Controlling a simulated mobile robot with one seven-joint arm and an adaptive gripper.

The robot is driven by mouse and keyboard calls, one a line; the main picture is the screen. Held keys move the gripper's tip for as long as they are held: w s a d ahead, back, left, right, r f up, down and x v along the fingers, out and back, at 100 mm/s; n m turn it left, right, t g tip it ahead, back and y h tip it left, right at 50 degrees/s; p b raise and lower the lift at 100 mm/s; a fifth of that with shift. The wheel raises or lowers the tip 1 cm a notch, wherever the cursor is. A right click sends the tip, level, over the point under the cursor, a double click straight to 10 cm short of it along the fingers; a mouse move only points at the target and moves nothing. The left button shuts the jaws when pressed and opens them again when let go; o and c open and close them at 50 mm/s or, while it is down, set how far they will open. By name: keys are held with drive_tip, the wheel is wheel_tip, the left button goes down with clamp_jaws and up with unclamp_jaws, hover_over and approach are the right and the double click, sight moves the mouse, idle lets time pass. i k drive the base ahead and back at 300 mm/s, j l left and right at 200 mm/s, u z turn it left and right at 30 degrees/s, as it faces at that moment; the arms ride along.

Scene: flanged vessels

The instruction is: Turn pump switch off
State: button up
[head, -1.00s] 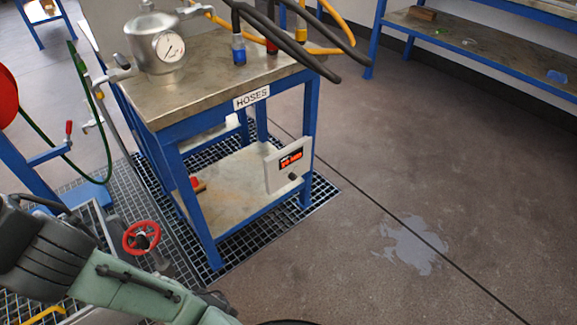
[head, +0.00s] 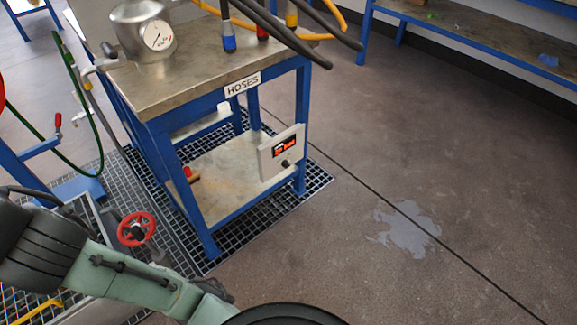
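A pale control box (head: 281,153) is mounted at the right end of the blue-framed table, below the "HOSES" label. It has a dark display with red-orange marks (head: 285,145) and a black knob (head: 286,163) below it. Which of its parts is the pump switch, and how it is set, I cannot tell at this size. My green arm crosses the lower left of the head view, left of and below the box and apart from it. My gripper cannot be made out, so whether it is open or shut does not show.
The blue table (head: 180,85) carries a metal vessel with a gauge (head: 146,32) and hangs thick hoses over its right edge. A red handwheel (head: 137,229) stands near my arm. Floor grating lies under the table. The floor to the right is open, with a pale wet-looking patch (head: 405,232).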

sight(286, 163)
drive_tip(key=i+l+z, duration=0.1)
drive_tip(key=z, duration=0.35)
drive_tip(key=i+l+z, duration=0.15)
drive_tip(key=l+z, duration=0.15)
drive_tip(key=z, duration=0.2)
